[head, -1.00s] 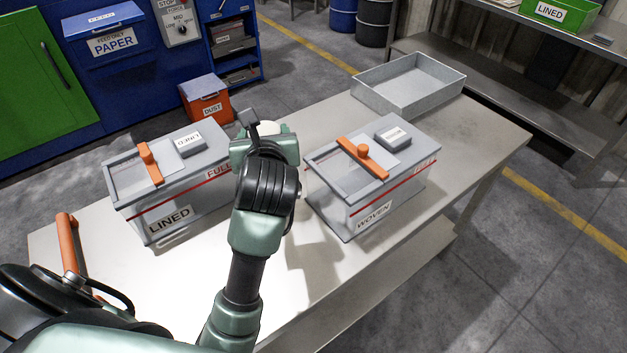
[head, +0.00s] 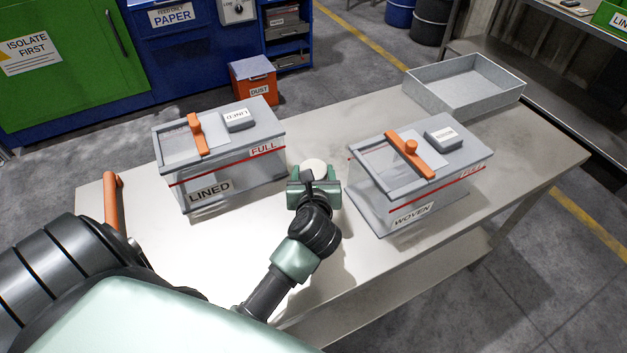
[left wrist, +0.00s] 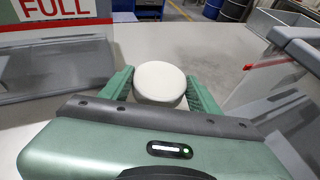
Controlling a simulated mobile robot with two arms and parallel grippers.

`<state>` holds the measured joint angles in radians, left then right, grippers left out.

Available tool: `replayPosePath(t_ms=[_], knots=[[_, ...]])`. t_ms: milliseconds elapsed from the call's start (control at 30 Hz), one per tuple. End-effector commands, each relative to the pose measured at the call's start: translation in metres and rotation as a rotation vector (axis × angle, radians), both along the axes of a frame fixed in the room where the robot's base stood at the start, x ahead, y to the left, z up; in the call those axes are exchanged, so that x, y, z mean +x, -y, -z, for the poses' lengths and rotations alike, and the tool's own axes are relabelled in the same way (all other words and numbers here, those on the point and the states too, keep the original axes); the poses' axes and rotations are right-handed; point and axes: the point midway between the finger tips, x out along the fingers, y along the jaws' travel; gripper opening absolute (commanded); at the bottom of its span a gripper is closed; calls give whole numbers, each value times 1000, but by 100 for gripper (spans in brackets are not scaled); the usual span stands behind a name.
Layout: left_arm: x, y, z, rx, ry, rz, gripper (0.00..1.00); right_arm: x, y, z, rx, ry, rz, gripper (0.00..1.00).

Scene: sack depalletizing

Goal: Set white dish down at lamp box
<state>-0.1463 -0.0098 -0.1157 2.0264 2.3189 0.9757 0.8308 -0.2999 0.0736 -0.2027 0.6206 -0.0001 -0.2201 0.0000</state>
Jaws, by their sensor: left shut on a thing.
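The white dish (head: 314,167) shows as a round, flat-topped white piece. My left gripper (head: 314,182) is shut on it, between the LINED box and the WOVEN box. In the left wrist view the dish (left wrist: 160,82) sits between the two green fingers, over the pale tabletop. I cannot tell whether its underside touches the table. No box in view is marked as a lamp box, so I cannot tell which one that is. My right gripper is not in view.
The clear LINED box (head: 225,158) stands left of the gripper, and the WOVEN box (head: 400,195) right of it. A grey empty tray (head: 463,98) is at the table's far right. An orange handle (head: 112,203) is at the left edge. The table (head: 345,112) is bare between the boxes.

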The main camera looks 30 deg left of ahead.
Motion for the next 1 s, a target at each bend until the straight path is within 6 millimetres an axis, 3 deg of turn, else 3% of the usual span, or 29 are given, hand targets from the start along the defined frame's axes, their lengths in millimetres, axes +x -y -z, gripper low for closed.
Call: replayPosePath(t_ms=[100, 200, 600, 633, 667, 700, 1000], knots=[[0, 0, 20, 4, -4, 1, 20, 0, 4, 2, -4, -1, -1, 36], [0, 0, 28, 2, -3, 0, 20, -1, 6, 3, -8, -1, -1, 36], [0, 0, 33, 1, -1, 0, 20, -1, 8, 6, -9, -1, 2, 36], [0, 0, 32, 1, -1, 0, 70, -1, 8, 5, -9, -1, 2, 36], [0, 0, 31, 1, -1, 0, 78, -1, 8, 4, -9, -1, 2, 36], [0, 0, 31, 0, -1, 0, 83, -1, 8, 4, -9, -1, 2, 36], [0, 0, 30, 1, -1, 0, 83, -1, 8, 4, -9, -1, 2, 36]])
